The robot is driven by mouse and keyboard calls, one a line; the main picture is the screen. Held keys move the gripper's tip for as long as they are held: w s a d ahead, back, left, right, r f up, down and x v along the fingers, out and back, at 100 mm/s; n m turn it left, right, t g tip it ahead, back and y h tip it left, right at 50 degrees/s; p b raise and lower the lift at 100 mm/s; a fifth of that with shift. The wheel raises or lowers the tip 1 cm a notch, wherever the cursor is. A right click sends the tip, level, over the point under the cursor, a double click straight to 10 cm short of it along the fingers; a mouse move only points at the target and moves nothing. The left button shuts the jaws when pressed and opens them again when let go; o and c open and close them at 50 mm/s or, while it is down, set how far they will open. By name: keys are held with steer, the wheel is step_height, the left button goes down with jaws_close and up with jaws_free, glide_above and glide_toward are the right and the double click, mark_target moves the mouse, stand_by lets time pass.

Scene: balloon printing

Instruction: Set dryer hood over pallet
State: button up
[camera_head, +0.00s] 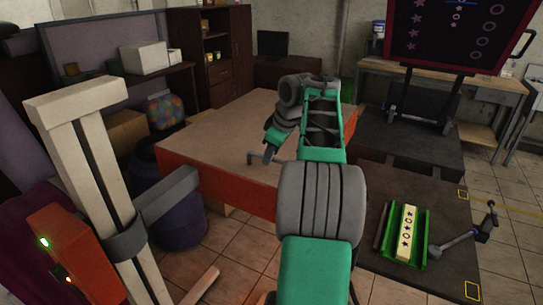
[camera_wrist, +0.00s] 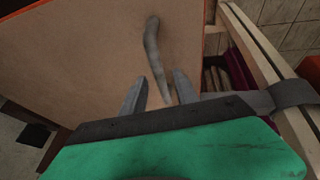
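A large box-shaped hood with a tan top and orange sides (camera_head: 215,195) fills the middle of the head view; I take it to be the dryer hood. A grey arm (camera_head: 168,195) joins it to a pale post at the left. A grey bar-like handle (camera_wrist: 153,45) stands on its top. My gripper (camera_wrist: 160,75) is over the top, fingers apart, with the handle's near end between them; a firm grip is not seen. In the head view my gripper (camera_head: 266,156) is partly hidden by my arm. A dark flat board with yellow corner marks (camera_head: 450,210), perhaps the pallet, lies at the right, uncovered.
A green tray (camera_head: 387,245) holding a pale strip with stars and circles (camera_head: 407,232) sits on that board. A grey lever (camera_head: 460,242) stands beside it. A dark printed screen (camera_head: 455,35) rises behind. The pale post (camera_head: 90,140) carries an orange box at left.

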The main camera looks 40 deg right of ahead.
steer(key=shift+c, duration=0.6)
jaws_close()
steer(key=shift+r, duration=0.1)
stand_by(0.7)
